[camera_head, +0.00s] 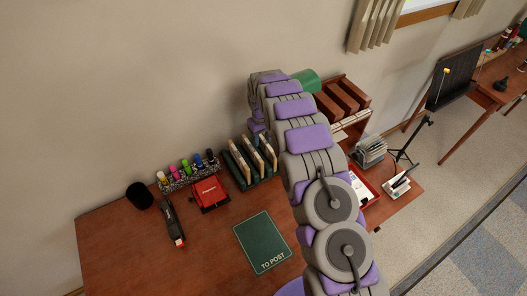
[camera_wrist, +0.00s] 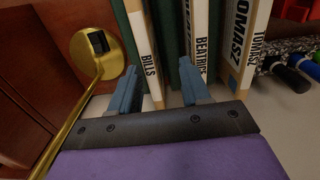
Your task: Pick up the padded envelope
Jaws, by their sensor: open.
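I cannot pick out the padded envelope for certain in either view. A dark green rack (camera_head: 241,180) with cream upright pieces stands on the desk by the wall. Nothing is visibly held. I cannot tell whether the fingers touch them.
A green TO POST mat (camera_head: 262,243) lies on the wooden desk (camera_head: 130,250). A red box (camera_head: 209,193), a row of coloured markers (camera_head: 187,170) and a black round object (camera_head: 139,195) are left of the rack. A brass fitting (camera_wrist: 97,53) is close left of my gripper.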

